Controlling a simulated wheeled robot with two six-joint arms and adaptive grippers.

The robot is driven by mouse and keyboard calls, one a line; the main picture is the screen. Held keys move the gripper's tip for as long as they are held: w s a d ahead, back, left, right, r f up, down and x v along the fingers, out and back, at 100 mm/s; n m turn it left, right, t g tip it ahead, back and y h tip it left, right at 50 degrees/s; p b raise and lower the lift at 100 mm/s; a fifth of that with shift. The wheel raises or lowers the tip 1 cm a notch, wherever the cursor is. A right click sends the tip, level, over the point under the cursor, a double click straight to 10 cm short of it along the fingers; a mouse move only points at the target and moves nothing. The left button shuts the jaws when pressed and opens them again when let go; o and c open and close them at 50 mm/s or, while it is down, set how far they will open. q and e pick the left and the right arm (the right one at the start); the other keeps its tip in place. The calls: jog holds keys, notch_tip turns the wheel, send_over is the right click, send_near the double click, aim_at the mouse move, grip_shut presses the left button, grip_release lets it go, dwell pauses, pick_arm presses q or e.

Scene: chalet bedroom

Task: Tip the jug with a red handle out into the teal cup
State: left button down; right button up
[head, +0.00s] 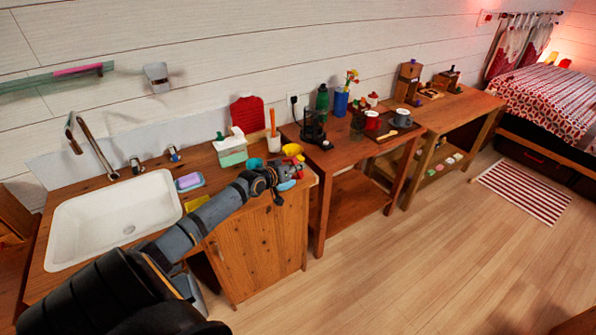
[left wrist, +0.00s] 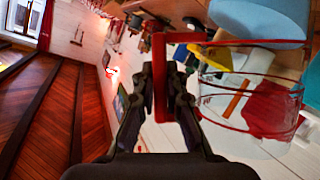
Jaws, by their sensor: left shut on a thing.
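My left gripper (head: 275,181) reaches over the right end of the sink counter. In the left wrist view its fingers (left wrist: 163,85) are shut on the red handle of the clear jug (left wrist: 240,98). The jug has a red rim and is see-through; I cannot tell its tilt or contents. In the head view it is small and partly hidden by the gripper. The teal cup (head: 255,163) seems to stand on the counter just behind the gripper, partly covered by my arm. A large light-blue shape (left wrist: 260,18) fills the wrist view's top; I cannot tell if it is the cup. My right gripper is out of view.
A yellow bowl (head: 292,149), a white utensil pot (head: 273,141) and a green-and-white box (head: 231,148) stand close behind the gripper. The white sink (head: 118,221) lies left. A table (head: 345,158) with a coffee maker and a tray is to the right.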

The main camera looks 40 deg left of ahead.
aim_at(286, 158)
pick_arm(q)
jog(key=shift+a+r+b, duration=0.15)
jog(key=shift+a+b, duration=0.2)
jog(key=shift+b, duration=0.25)
jog(key=shift+s+a+r+n+h+b, duration=0.25)
jog(key=shift+a+r+n+h+b, duration=0.25)
jog(key=shift+a+r+n+b, duration=0.6)
jog(key=shift+s+a+r+n+t+h+b, duration=0.15)
jog(key=shift+a+r+t+b, duration=0.3)
jog(key=shift+b, duration=0.6)
jog(key=shift+w+a+r+n+t+h+b, duration=0.15)
jog(key=shift+r+b, duration=0.5)
jog(key=shift+b, duration=0.4)
jog(key=shift+s+a+r+n, duration=0.15)
jog(key=shift+a+r+n, duration=0.15)
jog(key=shift+r, duration=0.4)
jog(key=shift+a+r+n+h+p, duration=0.3)
jog(key=shift+r+n+p, duration=0.15)
jog(key=shift+p, duration=0.75)
jog(key=shift+s+a+r+n+t+h+p, duration=0.15)
jog(key=shift+a+r+n+p, duration=0.25)
jog(key=shift+p, duration=0.5)
jog(key=shift+s+a+r+n+t+h+p, duration=0.15)
jog(key=shift+a+r+p, duration=0.2)
jog(key=shift+r+p, duration=0.35)
